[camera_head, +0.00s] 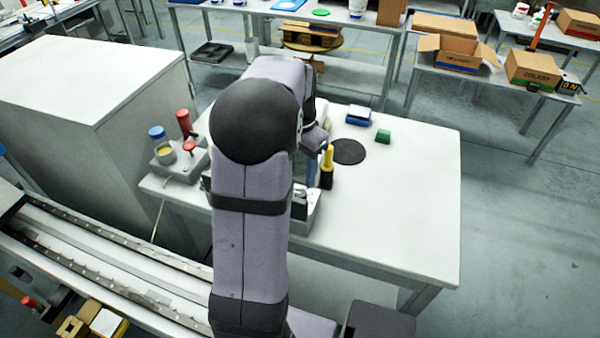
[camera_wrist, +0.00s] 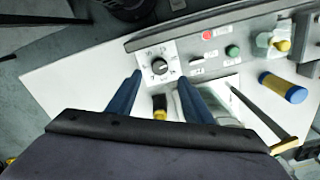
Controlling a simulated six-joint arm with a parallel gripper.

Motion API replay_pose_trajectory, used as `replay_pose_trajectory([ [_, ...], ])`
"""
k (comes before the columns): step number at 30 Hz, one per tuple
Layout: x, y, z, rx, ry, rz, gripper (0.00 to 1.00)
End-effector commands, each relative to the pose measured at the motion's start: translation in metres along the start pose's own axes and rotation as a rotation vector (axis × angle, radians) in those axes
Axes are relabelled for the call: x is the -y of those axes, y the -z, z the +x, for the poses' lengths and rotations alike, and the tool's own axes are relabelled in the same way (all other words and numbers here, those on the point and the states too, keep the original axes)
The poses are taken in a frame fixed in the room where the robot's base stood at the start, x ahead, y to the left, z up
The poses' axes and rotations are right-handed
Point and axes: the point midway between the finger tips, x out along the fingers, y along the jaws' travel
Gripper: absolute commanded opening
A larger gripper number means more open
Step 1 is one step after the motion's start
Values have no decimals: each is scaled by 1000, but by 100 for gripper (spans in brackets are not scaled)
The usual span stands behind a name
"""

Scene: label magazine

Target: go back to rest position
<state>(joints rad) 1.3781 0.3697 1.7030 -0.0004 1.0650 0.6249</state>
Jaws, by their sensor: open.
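My gripper (camera_wrist: 160,76) shows in the wrist view as two blue fingers spread apart, with nothing held between them. Beyond the fingertips is a grey panel with a black rotary knob (camera_wrist: 159,67) on a white dial plate. I cannot tell how far the fingertips are from it. A small black and yellow object (camera_wrist: 160,106) shows between the fingers, lower down. In the head view my arm reaches over the white table (camera_head: 415,215) and hides most of the gripper and the panel. A yellow and black upright object (camera_head: 327,168) stands just right of my arm.
The panel carries a red button (camera_wrist: 208,36) and a green button (camera_wrist: 232,51); a blue and yellow cylinder (camera_wrist: 283,88) lies nearby.

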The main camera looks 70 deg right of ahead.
Motion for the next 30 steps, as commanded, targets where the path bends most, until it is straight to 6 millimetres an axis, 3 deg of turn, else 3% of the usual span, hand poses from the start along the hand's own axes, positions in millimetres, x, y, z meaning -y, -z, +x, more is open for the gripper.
replay_pose_trajectory([
  [11,3,-5,2,-10,-18,-16,46],
  [19,22,-37,6,-156,-177,-132,46],
  [30,62,-82,-22,-505,-292,-302,46],
])
